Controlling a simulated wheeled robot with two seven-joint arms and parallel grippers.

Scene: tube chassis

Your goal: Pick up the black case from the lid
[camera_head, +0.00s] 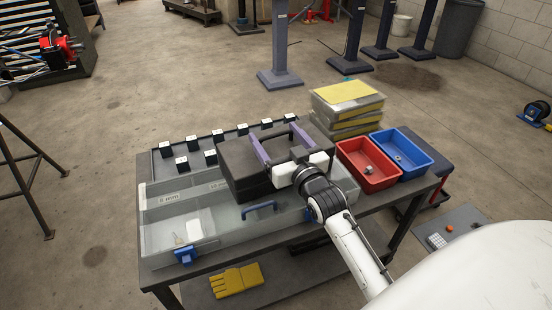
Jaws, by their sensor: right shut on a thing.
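The black case (232,165) is a dark, box-shaped block over the back right part of a clear-lidded grey organizer case. The lid (225,212) of the organizer has white labels and shows a blue handle and blue latches along its front. My right gripper (273,134) reaches in from the lower right. Its two purple fingers lie across the top of the black case, one on each side of a dark part, and are shut on it. I cannot tell whether the case touches the lid. The case's right side is partly hidden by the gripper. My left gripper is not in view.
A red bin (367,181) and a blue bin (418,168) holding small parts stand right of the case. Stacked yellow-topped boxes (343,90) stand behind. Several small black-and-white blocks line the table's back left. A yellow glove (237,281) lies on the lower shelf.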

